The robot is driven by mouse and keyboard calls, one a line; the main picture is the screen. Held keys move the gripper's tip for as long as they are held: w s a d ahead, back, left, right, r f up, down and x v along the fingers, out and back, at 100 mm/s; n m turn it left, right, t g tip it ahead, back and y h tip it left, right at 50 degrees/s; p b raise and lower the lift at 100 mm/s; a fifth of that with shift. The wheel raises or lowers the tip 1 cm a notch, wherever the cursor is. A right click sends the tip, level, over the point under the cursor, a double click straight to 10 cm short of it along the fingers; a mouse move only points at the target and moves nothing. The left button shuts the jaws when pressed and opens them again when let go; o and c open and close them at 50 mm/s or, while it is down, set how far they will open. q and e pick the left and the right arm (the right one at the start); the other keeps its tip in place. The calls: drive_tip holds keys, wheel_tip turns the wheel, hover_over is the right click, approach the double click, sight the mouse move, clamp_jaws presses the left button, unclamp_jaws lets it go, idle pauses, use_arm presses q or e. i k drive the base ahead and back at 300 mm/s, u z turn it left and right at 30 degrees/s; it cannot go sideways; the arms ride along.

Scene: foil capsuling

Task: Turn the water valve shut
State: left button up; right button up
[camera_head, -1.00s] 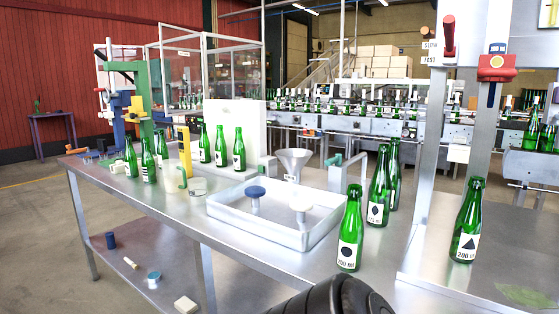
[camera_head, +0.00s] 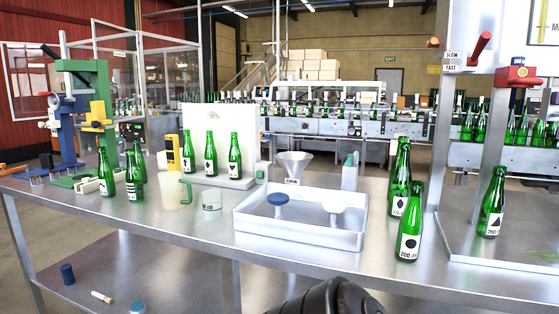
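No part in view can be told for certain as the water valve. A red-handled lever (camera_head: 480,46) stands at the upper right beside a SLOW/FAST label. A red fitting (camera_head: 517,75) sits on a grey post to its right. A tray (camera_head: 300,238) on the bench holds a blue round-topped piece (camera_head: 277,199) and a white one (camera_head: 334,207). Neither of my grippers shows. A dark rounded part of mine is at the bottom edge, right of the middle.
A steel bench (camera_head: 170,226) crosses the view, with a lower shelf. Green bottles stand on it, including one (camera_head: 410,232) right of the tray. The bench front is clear.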

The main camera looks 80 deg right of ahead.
sight(348, 162)
drive_tip(key=z, duration=2.25)
